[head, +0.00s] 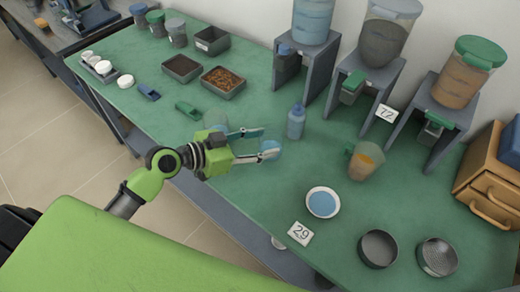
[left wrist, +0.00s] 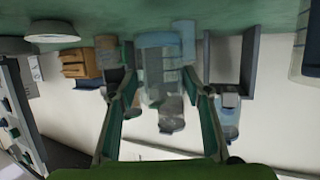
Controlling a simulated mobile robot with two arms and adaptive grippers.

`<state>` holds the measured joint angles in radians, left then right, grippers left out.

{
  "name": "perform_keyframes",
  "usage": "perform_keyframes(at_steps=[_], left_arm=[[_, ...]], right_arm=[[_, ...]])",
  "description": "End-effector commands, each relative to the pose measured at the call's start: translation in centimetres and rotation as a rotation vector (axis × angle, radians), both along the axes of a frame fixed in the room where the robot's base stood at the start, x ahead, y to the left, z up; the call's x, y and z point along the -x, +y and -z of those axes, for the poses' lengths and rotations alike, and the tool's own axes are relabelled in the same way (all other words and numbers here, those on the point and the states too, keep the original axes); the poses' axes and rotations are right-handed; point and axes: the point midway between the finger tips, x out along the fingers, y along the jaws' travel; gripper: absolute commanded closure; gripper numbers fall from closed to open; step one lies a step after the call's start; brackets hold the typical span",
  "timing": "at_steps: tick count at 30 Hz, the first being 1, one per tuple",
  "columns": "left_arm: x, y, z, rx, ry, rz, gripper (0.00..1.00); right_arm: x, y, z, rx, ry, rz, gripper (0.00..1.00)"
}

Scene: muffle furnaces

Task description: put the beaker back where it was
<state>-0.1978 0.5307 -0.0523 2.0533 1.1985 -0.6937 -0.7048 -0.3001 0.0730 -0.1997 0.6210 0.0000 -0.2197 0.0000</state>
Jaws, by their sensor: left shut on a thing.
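My left gripper (head: 262,143) reaches in over the green table from the left in the head view. Its two fingers point right, a little above the table. In the left wrist view, a clear beaker (left wrist: 158,72) with a bluish band stands between the fingers, and they are shut on it. In the head view the held beaker is hard to make out; only a pale bluish patch shows at the fingertips. Another clear glass shape (head: 216,119) shows behind the gripper, partly hidden. My right gripper is in neither view.
A blue bottle (head: 296,122) stands just right of the gripper. A jug of orange contents (head: 363,164) and a white dish of blue material (head: 322,203) are farther right. Hopper stands line the back. Two trays (head: 223,82) and a green scoop (head: 188,110) lie behind.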

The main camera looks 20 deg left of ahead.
Motion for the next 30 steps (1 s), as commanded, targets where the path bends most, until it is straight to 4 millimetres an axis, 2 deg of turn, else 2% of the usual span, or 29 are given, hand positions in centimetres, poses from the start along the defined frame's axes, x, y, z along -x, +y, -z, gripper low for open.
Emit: perform_keyframes(at_steps=[4, 11, 22, 23, 24, 30], left_arm=[[-0.7, 0.6, 1.0, 0.003, 0.0, -0.003, 0.95], [-0.6, 0.5, 3.6, 0.004, 0.001, -0.003, 0.95], [-0.6, 0.5, 4.2, 0.0, -0.001, -0.001, 0.95], [-0.6, 0.5, 4.1, 0.0, 0.0, -0.001, 0.48], [-0.6, 0.5, 4.0, 0.0, 0.0, -0.001, 0.39], [-0.6, 0.5, 4.0, 0.0, 0.0, -0.001, 0.39]], right_arm=[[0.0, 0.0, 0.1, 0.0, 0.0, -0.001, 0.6], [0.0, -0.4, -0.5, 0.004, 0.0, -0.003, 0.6], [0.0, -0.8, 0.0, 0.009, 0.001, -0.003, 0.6], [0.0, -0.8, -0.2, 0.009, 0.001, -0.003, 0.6], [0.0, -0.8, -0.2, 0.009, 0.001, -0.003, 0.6], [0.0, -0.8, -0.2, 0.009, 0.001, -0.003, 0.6]])
